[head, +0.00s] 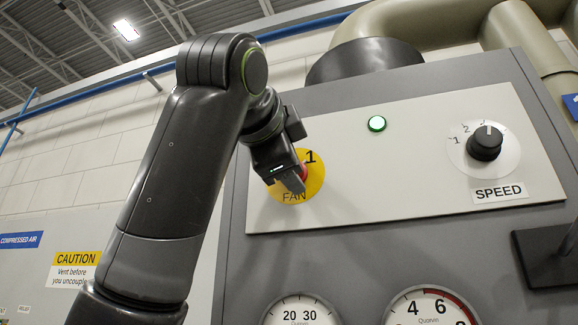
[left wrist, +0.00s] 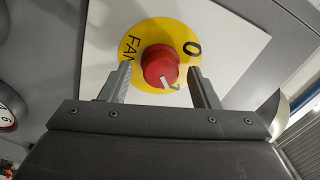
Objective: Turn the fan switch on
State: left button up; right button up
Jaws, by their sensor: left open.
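The fan switch is a red knob (left wrist: 161,66) on a yellow disc (left wrist: 135,38) marked FAN, 0 and 1. The knob's white mark lies on its side toward the 1. My left gripper (left wrist: 159,70) is open, with one finger on each side of the knob; I cannot tell whether they touch it. In the head view my left gripper (head: 293,180) is at the yellow disc (head: 314,178) and hides most of the red knob (head: 303,172). My right gripper is not in view.
Gauges (head: 302,312) are below. A dark bracket (head: 550,255) juts out at the lower right.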

pick_arm(q)
jog(key=b+v, duration=0.5)
jog(key=v, duration=1.1)
jog(key=shift+s, duration=0.35)
jog(key=shift+w+a, duration=0.1)
